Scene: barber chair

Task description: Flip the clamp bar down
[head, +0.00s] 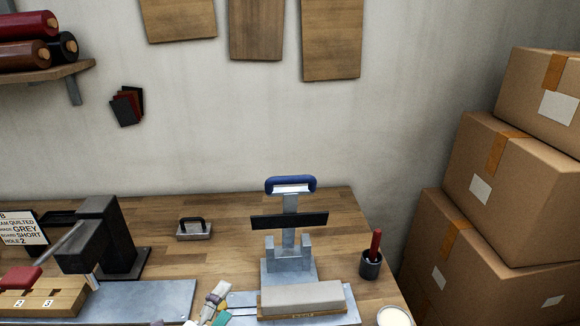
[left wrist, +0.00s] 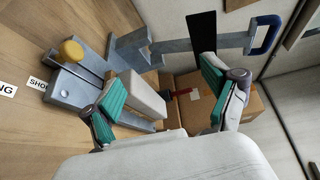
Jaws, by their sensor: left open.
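The clamp bar (head: 290,204) stands raised on its grey metal stand (head: 288,268), with a blue handle (head: 290,184) at its top and a flat black plate (head: 289,221) across it. In the left wrist view the bar (left wrist: 229,41) reaches right to the blue handle (left wrist: 265,35), beyond my fingers. My left gripper (head: 205,309) is low in front of the stand, to its left, and partly cut off by the bottom edge. In the left wrist view my left gripper (left wrist: 160,92) is open, with teal pads apart and touching no part of the bar. My right gripper is not in view.
A pale block (head: 303,297) lies before the stand. A cup with a red-handled tool (head: 371,264) stands right of it. A small handled block (head: 194,229) and a black press (head: 105,238) are left. Cardboard boxes (head: 515,188) are stacked right. The wall is behind.

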